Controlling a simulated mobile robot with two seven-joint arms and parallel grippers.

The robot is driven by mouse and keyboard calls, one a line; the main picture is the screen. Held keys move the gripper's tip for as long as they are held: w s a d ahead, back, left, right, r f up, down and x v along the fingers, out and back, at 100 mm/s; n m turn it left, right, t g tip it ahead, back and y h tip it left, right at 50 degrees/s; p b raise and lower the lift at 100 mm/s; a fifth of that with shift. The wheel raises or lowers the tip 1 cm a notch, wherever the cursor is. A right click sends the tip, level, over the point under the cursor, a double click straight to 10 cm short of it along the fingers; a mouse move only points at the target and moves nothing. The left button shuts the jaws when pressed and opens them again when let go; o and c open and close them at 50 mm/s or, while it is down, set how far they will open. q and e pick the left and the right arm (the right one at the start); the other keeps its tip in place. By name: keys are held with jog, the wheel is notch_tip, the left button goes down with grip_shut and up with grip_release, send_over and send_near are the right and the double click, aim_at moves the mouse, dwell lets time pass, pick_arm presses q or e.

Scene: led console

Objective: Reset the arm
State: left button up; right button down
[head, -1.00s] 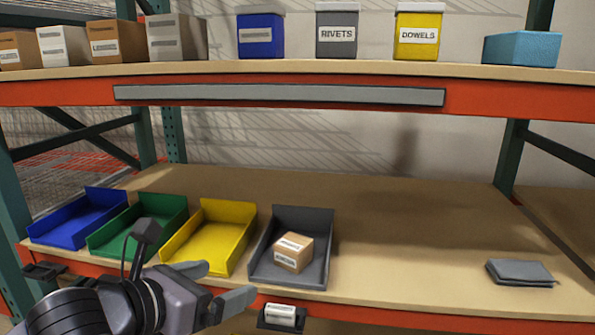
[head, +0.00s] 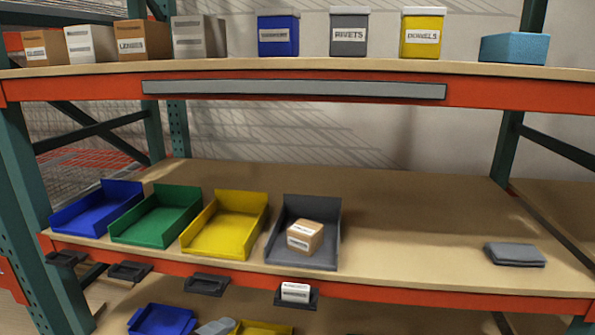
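My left arm is almost wholly out of the head view. A small light grey tip (head: 214,327) at the bottom edge looks like a finger of my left gripper; its opening cannot be told. It shows below the shelf front, apart from the bins on the shelf. My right gripper is not in view. A small cardboard box (head: 305,237) with a white label sits in the grey open bin (head: 327,255). Blue (head: 97,208), green (head: 157,216) and yellow (head: 226,226) open bins stand empty to its left.
A folded grey cloth-like item (head: 515,254) lies at the shelf's right; the shelf between is clear. Black holders hang on the front beam, one with a white box (head: 295,292). Labelled boxes and bins line the upper shelf (head: 300,72). Lower bins (head: 162,320) show at the bottom.

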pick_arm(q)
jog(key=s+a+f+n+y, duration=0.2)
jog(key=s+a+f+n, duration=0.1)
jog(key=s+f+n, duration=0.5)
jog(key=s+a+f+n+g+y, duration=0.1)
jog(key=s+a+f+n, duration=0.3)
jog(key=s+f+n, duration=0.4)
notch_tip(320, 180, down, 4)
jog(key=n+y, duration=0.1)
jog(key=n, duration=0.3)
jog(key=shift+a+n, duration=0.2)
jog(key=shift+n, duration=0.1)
